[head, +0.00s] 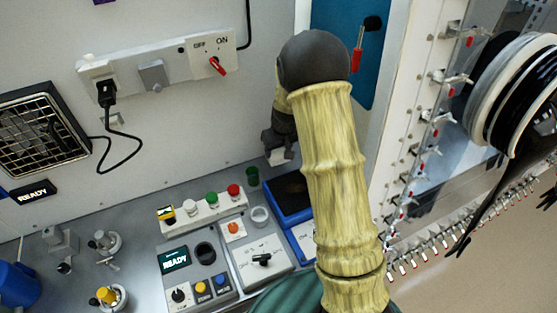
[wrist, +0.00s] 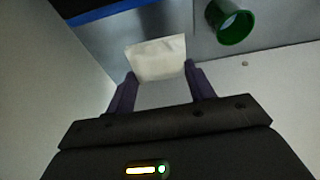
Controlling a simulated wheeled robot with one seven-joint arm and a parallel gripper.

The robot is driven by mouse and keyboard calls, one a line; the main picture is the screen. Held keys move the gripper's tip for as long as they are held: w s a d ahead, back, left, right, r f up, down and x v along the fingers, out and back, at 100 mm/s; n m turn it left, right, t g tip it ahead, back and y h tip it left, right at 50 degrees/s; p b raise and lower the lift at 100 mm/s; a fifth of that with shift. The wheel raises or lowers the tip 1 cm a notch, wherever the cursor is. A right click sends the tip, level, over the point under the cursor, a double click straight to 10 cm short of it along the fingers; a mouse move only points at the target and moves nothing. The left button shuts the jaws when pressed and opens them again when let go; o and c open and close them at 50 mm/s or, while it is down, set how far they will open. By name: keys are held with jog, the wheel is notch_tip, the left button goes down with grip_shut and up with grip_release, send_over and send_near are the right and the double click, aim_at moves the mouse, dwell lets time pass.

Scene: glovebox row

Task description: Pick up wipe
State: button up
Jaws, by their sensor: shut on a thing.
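The wipe (wrist: 157,57) is a small white sheet. In the wrist view it sits between the two purple fingertips of my gripper (wrist: 160,77), which is shut on it. In the head view my gripper (head: 278,142) hangs below my dark wrist, near the back wall and above the far end of the console. A small pale patch at its tip there looks like the wipe (head: 277,157). Most of the fingers are too small to make out in that view.
A green cup (head: 252,176) stands close by; it also shows in the wrist view (wrist: 235,23). A blue-rimmed dark tray (head: 272,206) lies below my gripper, partly hidden by my arm. The console holds buttons and knobs. A power strip (head: 160,65) is on the wall.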

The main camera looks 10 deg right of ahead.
aim_at(278, 152)
jog(key=shift+r, duration=1.8)
jog(key=shift+o, duration=1.2)
jog(key=shift+c, duration=0.9)
